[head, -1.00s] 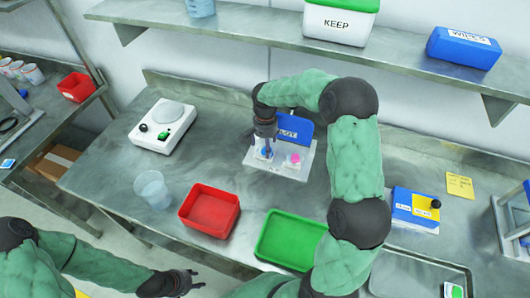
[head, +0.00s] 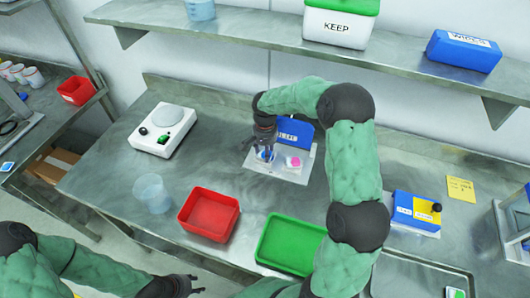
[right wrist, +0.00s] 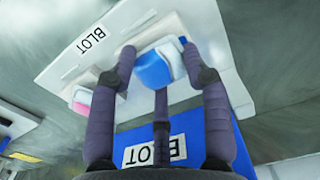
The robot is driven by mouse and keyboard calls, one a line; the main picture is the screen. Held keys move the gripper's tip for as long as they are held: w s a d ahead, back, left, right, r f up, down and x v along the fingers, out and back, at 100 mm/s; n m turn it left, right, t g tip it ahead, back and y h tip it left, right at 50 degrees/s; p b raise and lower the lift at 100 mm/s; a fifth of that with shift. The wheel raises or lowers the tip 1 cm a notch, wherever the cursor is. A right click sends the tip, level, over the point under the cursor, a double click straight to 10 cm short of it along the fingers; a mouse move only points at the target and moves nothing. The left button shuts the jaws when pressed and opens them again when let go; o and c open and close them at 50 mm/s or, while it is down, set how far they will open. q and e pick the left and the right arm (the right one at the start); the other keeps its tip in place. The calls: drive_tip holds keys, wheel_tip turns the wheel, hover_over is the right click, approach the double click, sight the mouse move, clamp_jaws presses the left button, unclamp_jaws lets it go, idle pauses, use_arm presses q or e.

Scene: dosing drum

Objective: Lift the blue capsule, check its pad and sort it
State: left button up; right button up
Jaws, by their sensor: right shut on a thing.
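The blue capsule (right wrist: 154,70) is between the fingers of my right gripper (right wrist: 160,80), which is shut on it. In the head view the blue capsule (head: 266,155) is partly hidden by my right gripper (head: 263,148), low over the white BLOT plate (head: 287,176). I cannot tell whether the capsule still touches the plate; its underside is hidden. A pink capsule (head: 293,162) stands to its right on the plate. A blue BLOT panel (head: 296,132) stands behind. My left gripper (head: 190,286) is empty at the lower left, fingers apart.
A red tray (head: 190,216) and a green tray (head: 262,252) sit in front on the bench. A clear beaker (head: 152,192) and a white scale (head: 160,138) stand left. A blue-and-yellow device (head: 416,212) is at right. A KEEP box (head: 340,27) sits on the shelf above.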

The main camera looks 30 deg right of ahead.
drive_tip(key=shift+r, duration=0.65)
wheel_tip(320, 180, up, 2)
drive_tip(key=shift+r+p, duration=0.15)
drive_tip(key=shift+p, duration=0.25)
drive_tip(key=s+a+r+p, duration=0.2)
drive_tip(key=s+a+r, duration=0.3)
drive_tip(key=s+r, duration=0.4)
drive_tip(key=s, duration=0.4)
drive_tip(key=shift+a+r, duration=0.15)
drive_tip(key=w+a+f+n, duration=0.1)
drive_tip(key=a+f+n, duration=0.2)
drive_tip(key=f, duration=0.1)
drive_tip(key=w+a+f+n, duration=0.2)
drive_tip(key=a+f+n, duration=0.1)
drive_tip(key=f, duration=0.1)
drive_tip(key=w+a+f+n+b, duration=0.1)
drive_tip(key=w+a+f+n, duration=0.1)
drive_tip(key=a+f+n, duration=0.1)
drive_tip(key=shift+w+a+f+n, duration=0.1)
drive_tip(key=shift+f+n, duration=0.1)
drive_tip(key=shift+f, duration=0.25)
drive_tip(key=shift+w+a+f+n, duration=0.1)
drive_tip(key=shift+f+n, duration=0.1)
drive_tip(key=shift+f, duration=0.25)
drive_tip(key=shift+r, duration=0.1)
